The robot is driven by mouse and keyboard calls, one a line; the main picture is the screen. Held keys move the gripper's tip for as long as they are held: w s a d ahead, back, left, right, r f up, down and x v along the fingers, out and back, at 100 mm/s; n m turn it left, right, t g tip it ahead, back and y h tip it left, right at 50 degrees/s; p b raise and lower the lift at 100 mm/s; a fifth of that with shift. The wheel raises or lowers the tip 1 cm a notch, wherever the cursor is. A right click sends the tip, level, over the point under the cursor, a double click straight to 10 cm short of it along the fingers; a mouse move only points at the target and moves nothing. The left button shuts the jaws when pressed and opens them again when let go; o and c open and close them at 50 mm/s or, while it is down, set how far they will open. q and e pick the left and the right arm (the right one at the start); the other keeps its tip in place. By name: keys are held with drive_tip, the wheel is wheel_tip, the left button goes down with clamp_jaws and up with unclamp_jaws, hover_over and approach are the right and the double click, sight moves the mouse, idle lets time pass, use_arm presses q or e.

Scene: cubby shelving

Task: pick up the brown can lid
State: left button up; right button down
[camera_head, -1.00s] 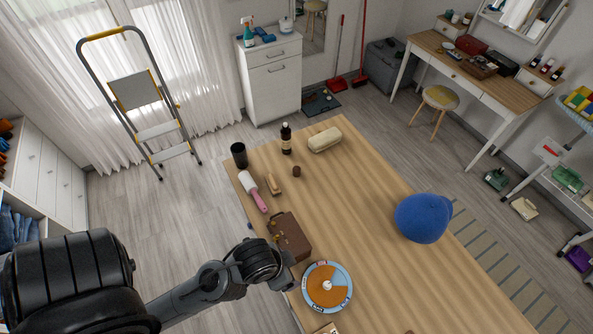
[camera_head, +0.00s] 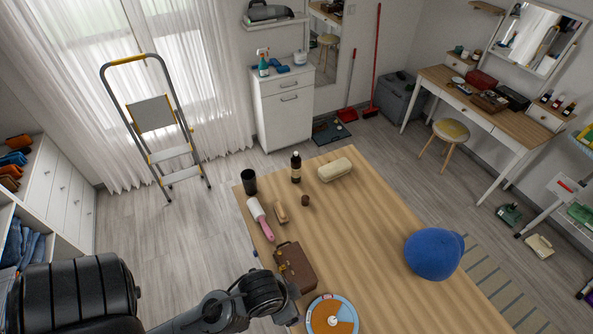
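A small dark brown cylindrical piece (camera_head: 305,200), which looks like the brown can lid, stands on the wooden table, to the right of a small wooden brush and below the dark bottle. My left arm comes in from the lower left. Its gripper end (camera_head: 291,297) is at the table's left side, close to the brown case and well below the lid in the picture. The fingers are too hidden and small to tell open from shut. My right gripper is not in view.
On the table (camera_head: 365,225) are a black cup (camera_head: 250,182), dark bottle (camera_head: 296,168), beige pouch (camera_head: 335,170), lint roller (camera_head: 260,217), wooden brush (camera_head: 281,211), brown case (camera_head: 295,268), round dial board (camera_head: 332,317) and blue cap (camera_head: 434,254). The table's middle is clear.

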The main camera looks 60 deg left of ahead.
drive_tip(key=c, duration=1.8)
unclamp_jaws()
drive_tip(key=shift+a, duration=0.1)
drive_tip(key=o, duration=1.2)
